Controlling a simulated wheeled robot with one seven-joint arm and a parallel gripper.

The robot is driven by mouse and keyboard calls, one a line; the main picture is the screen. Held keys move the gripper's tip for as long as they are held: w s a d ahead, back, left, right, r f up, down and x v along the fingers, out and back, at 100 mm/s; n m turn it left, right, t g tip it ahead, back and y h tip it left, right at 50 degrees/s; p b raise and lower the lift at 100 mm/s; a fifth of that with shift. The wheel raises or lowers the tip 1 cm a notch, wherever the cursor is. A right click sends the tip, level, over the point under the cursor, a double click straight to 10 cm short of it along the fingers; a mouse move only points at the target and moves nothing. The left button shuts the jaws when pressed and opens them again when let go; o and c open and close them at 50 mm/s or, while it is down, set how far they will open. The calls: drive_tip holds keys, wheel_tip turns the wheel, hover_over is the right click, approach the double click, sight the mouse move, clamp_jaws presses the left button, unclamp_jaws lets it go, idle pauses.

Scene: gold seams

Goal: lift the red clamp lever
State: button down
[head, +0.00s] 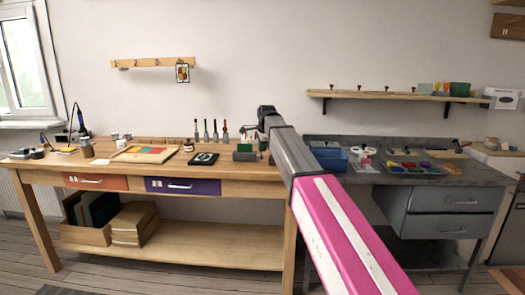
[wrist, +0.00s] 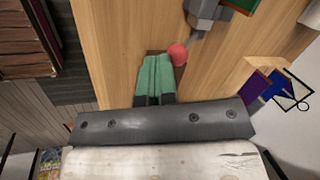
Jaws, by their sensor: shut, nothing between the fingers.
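The red clamp lever shows in the wrist view as a round red knob (wrist: 178,54) on a short grey rod. The rod runs up to a grey metal clamp body (wrist: 207,14) at the top edge, partly cut off. My gripper (wrist: 157,58) has pale green fingers pressed together with nothing between them. Its tips are just left of the red knob, seeming very near it; I cannot tell whether they touch. In the head view, my arm covers the right end of the wooden bench, and neither the lever nor my gripper can be made out.
A grey bench (head: 455,178) with a blue bin (head: 330,158) stands at right. In the wrist view, coloured panels (wrist: 262,88) lie at right.

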drive_tip(key=shift+w+d+r, duration=0.1)
drive_tip(key=shift+w+r, duration=0.35)
drive_tip(key=shift+w, duration=0.4)
drive_tip(key=shift+w+a+r, duration=0.1)
drive_tip(key=shift+w+r, duration=0.4)
drive_tip(key=shift+w, duration=0.4)
drive_tip(key=shift+w+d+r, duration=0.1)
drive_tip(key=shift+w+r, duration=0.35)
drive_tip(key=shift+w, duration=0.4)
drive_tip(key=shift+r, duration=0.15)
